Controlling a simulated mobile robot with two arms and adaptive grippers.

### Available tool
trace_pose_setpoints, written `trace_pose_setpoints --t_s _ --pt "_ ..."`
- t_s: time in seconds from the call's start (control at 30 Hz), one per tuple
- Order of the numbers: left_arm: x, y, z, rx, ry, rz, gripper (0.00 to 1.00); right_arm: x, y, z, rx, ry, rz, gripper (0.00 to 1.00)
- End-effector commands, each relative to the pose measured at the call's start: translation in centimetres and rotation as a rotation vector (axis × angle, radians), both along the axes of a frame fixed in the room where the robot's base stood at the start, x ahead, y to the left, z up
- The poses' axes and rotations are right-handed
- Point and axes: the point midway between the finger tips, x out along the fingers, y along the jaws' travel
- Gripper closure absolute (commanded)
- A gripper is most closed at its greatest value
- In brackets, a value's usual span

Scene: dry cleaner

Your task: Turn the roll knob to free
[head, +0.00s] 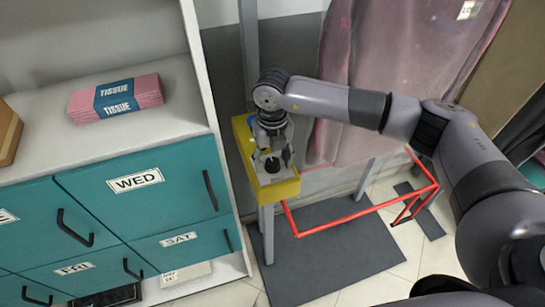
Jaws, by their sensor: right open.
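A yellow box (284,190) is mounted on a grey upright post, with a pale front plate. A small dark round knob (272,165) sits on that plate. My right gripper (273,158) reaches down in front of the box, its fingers open on either side of the knob. I cannot tell whether the fingers touch it. Markings around the knob are hidden or too small to read. My left gripper is out of view.
Teal drawers (150,190) labelled by weekday stand left, with a pink tissue pack (116,98) on the shelf above. A red rail (340,222) runs low to the right over a dark floor mat (335,255). A pink covered garment (400,70) hangs behind my right arm.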

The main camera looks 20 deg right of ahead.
Motion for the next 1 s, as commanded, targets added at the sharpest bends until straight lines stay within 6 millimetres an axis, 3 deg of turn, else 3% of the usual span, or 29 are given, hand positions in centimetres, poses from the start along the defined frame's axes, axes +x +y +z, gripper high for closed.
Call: trace_pose_setpoints --t_s 0.1,0.8,1.0 --pt "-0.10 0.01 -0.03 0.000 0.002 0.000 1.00 0.00 0.00 0.02 0.000 0.000 0.000 0.48" --pt "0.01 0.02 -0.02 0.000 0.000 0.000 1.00 0.02 -0.02 0.08 0.000 0.000 -0.001 0.95" --pt "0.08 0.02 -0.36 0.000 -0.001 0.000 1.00 0.03 -0.02 -0.02 0.000 0.000 0.011 0.95"
